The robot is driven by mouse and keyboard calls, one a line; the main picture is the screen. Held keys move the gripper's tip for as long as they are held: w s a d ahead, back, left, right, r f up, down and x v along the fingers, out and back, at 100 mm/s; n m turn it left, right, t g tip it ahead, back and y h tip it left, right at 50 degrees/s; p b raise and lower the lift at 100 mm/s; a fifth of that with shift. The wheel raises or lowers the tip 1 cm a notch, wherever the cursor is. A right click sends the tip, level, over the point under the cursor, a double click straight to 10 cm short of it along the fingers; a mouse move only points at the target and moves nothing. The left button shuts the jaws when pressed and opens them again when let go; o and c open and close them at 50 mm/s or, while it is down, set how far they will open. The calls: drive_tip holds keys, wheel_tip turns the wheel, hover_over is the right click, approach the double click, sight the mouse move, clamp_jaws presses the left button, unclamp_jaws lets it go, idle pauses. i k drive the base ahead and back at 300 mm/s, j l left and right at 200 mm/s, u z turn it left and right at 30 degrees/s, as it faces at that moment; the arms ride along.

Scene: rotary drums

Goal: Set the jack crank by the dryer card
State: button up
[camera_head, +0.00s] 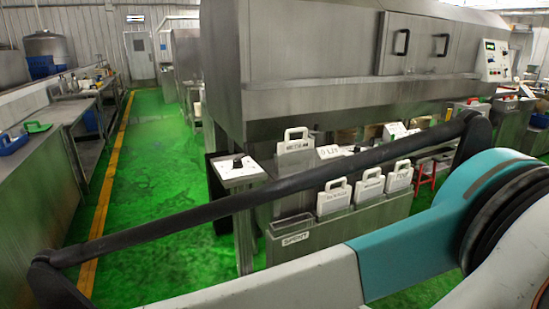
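White cards with handle cut-outs and dark lettering stand by the big steel machine (330,90). One card (296,143) is upright against the machine. Several more stand in a steel rack (365,222): a left card (333,199), a middle card (369,187) and a right card (399,178). I cannot surely read which is the dryer card. A small box (236,172) with a pale sloped top and a black knob stands left of the rack. I cannot identify a jack crank. My arm crosses the foreground; my gripper is out of view.
A bin with a label plate (295,238) adjoins the rack's left end. A red stool (425,175) stands behind the rack, right. A control panel (494,61) is at upper right. A steel counter (65,125) runs along the left. The green floor (150,180) between is clear.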

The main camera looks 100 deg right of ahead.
sight(238, 161)
drive_tip(key=z, duration=3.1)
drive_tip(key=i+l+z, duration=0.45)
drive_tip(key=i+l, duration=0.3)
drive_tip(key=l, duration=0.4)
drive_tip(key=i+l+z, duration=0.4)
drive_tip(key=i+l, duration=0.45)
drive_tip(key=u, duration=2.05)
drive_tip(key=i+l, duration=0.2)
drive_tip(key=i, duration=0.2)
